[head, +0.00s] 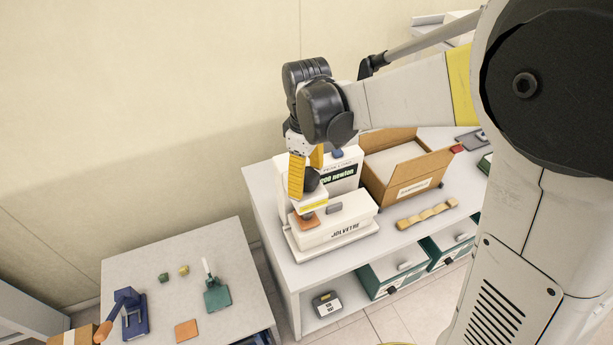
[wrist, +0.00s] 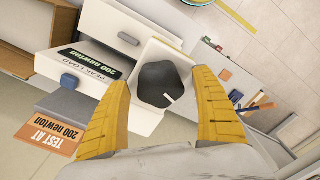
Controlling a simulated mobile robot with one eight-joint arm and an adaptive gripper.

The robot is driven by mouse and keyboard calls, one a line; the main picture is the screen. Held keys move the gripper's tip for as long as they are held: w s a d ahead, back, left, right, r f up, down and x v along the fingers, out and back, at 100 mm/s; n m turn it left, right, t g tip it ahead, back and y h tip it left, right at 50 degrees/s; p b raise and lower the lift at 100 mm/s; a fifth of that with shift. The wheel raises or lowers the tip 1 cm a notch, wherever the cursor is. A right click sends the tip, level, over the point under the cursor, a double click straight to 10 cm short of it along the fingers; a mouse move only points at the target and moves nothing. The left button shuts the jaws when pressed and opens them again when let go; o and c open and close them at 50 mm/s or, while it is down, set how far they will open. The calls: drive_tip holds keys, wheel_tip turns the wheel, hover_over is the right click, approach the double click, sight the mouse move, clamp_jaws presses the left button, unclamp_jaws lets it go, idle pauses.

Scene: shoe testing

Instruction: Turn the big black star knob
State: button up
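The big black knob (wrist: 160,82) sits on the white testing machine (head: 340,226) and shows in the wrist view with a small white mark on its face. In the head view the knob (head: 312,181) is partly hidden behind a yellow finger. My gripper (head: 306,180) is over the machine and points down at the knob. In the wrist view my gripper (wrist: 161,76) is open, with one yellow finger on each side of the knob and a visible gap to each. I cannot tell how far the fingertips reach along the knob.
A cardboard box (head: 436,165) stands right of the machine on the white bench (head: 269,213), with a wavy tan piece (head: 426,214) in front. A lower table (head: 150,262) at left holds a blue tool (head: 135,318) and a green one (head: 216,295). A blue knob (wrist: 69,80) is nearby.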

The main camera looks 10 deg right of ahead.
sight(306, 175)
drive_tip(key=shift+r, duration=0.1)
wheel_tip(306, 175, up, 12)
idle(0.5)
